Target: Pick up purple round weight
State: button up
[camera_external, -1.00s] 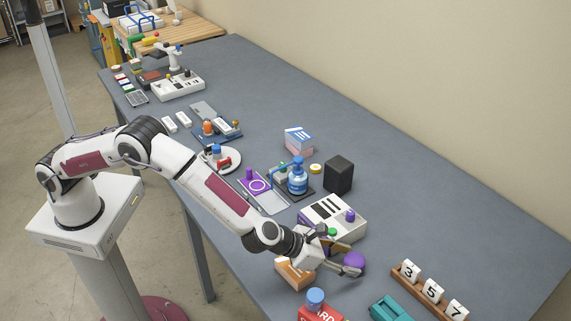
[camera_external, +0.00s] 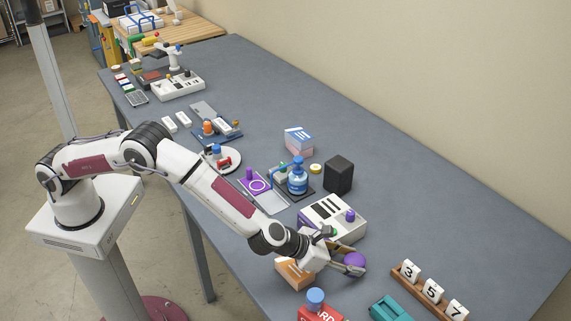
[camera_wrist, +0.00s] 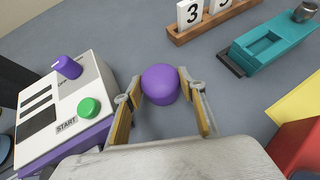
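The purple round weight (camera_wrist: 161,83) stands on the grey table, between the fingertips of my gripper (camera_wrist: 158,84) in the wrist view. The wooden-padded fingers sit one on each side of it, with the pads spread wide toward the palm. Whether both tips touch it I cannot tell. In the external view my gripper (camera_external: 348,258) reaches down at the weight (camera_external: 354,260), near the table's front part, and a finger hides part of its lower side.
A white machine with a green START button (camera_wrist: 88,107) and purple knob (camera_wrist: 67,67) stands close at left. A numbered block rack (camera_external: 430,290), a teal device (camera_wrist: 268,45) and a red box (camera_external: 320,313) lie nearby. Bare table lies behind the weight.

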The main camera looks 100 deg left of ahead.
aim_at(351, 260)
jog(key=shift+r, duration=0.1)
jog(key=shift+r, duration=4.95)
